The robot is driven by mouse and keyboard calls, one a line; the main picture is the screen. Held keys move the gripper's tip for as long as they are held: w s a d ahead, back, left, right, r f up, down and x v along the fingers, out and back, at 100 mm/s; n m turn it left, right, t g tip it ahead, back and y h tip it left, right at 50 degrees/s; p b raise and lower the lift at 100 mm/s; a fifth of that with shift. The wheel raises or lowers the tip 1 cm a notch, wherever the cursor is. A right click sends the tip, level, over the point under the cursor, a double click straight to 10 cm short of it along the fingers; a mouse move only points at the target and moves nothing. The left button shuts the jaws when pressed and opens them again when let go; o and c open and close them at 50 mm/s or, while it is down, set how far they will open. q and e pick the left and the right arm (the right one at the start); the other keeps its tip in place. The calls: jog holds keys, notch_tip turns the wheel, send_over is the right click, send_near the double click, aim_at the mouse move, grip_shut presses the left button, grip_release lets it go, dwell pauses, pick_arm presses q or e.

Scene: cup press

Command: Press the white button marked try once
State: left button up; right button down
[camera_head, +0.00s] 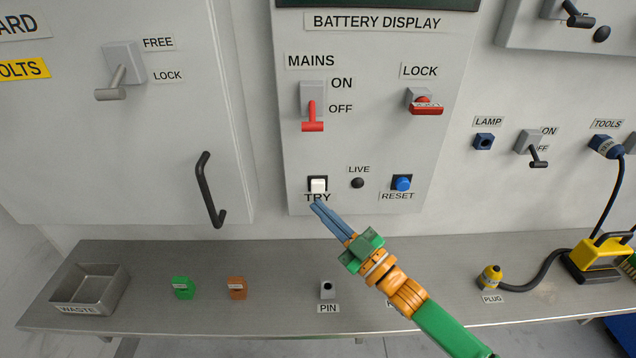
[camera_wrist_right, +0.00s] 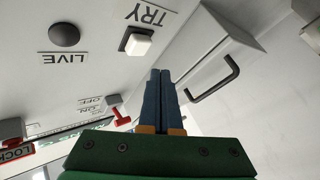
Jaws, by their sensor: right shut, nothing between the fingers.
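The white button (camera_head: 318,184) sits on the grey panel just above its TRY label. It also shows in the right wrist view (camera_wrist_right: 138,43), beside the TRY label and left of the fingertips. My right gripper (camera_head: 315,207) has blue fingers, shut and empty. Its tips lie just below the white button in the head view and overlap the bottom of the TRY label. In the right wrist view the shut fingers (camera_wrist_right: 160,74) appear apart from the button. I cannot tell the exact depth gap to the panel. My left gripper is not in view.
A dark LIVE lamp (camera_head: 358,183) and a blue RESET button (camera_head: 401,183) sit right of the white button. A red MAINS lever (camera_head: 312,116) is above. A black door handle (camera_head: 209,190) sticks out at left. The steel bench (camera_head: 250,325) lies below.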

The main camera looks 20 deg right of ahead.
jog(key=s, duration=0.1)
jog(key=s+p, duration=0.1)
jog(key=s, duration=0.1)
jog(key=shift+a, duration=0.4)
jog(key=s+f+m+g+h, duration=0.5)
jog(key=f+m+g+h, duration=0.15)
jog(key=f, duration=0.65)
jog(key=s+d+f+m+g+h, duration=0.15)
jog(key=s+f+g, duration=0.3)
jog(key=s, duration=0.45)
jog(key=s+d+f+m+g+h, duration=0.1)
jog(key=s+f+g+h, duration=0.15)
jog(key=s+g, duration=0.45)
jog(key=s+f+t, duration=0.1)
jog(key=s+f, duration=0.1)
jog(key=f, duration=0.7)
jog(key=s+f, duration=0.3)
jog(key=f, duration=0.5)
jog(key=s+d+f+g, duration=0.1)
jog(key=s+d+f, duration=0.1)
jog(key=s+f, duration=0.7)
jog(key=shift+s+y, duration=0.35)
jog(key=shift+s, duration=0.5)
